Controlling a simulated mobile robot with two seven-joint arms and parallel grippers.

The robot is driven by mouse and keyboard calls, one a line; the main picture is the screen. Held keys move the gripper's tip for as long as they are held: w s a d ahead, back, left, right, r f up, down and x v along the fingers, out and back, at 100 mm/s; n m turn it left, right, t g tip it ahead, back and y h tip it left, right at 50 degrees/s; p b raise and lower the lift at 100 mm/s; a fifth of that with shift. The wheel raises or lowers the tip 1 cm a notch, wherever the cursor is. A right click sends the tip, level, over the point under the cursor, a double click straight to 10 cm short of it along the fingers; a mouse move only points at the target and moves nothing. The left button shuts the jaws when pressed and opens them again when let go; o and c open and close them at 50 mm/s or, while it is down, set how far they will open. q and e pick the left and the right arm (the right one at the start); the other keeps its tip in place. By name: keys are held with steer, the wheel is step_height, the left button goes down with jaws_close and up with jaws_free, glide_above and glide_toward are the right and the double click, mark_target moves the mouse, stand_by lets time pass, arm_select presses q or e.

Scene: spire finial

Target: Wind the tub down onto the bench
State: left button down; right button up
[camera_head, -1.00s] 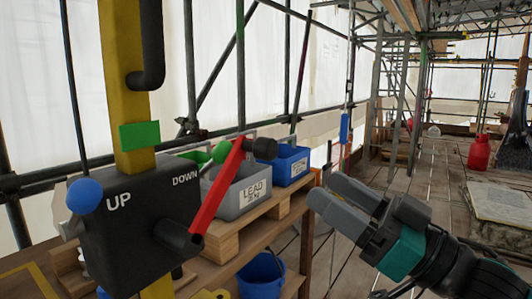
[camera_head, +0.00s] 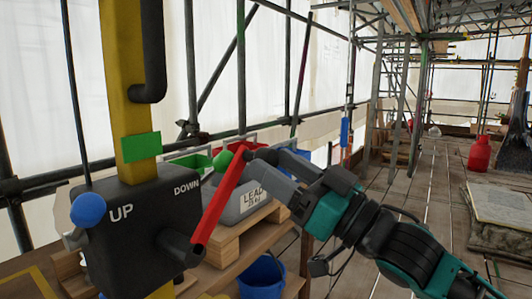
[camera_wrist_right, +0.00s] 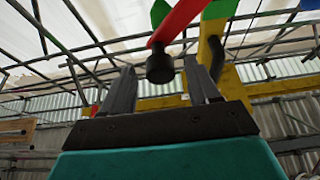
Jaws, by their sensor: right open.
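The black winch box (camera_head: 135,240), marked UP and DOWN, is mounted on a yellow post (camera_head: 126,80) at the left. Its red crank arm (camera_head: 220,198) slants up to the right, with a black handle (camera_wrist_right: 160,68) at its upper end. My right gripper (camera_head: 268,168) is at that handle, jaws open; in the right wrist view the handle shows between the fingers, contact unclear. A grey tub (camera_head: 240,205) labelled LEAD sits on a wooden pallet (camera_head: 232,240), partly behind the crank and gripper. I cannot tell which tub the winch carries. My left gripper is out of view.
A green tub (camera_head: 190,162) is behind. A blue bucket (camera_head: 262,275) is below the pallet.

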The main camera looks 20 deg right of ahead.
steer(key=shift+x, duration=1.45)
steer(key=shift+c, duration=0.2)
jaws_close()
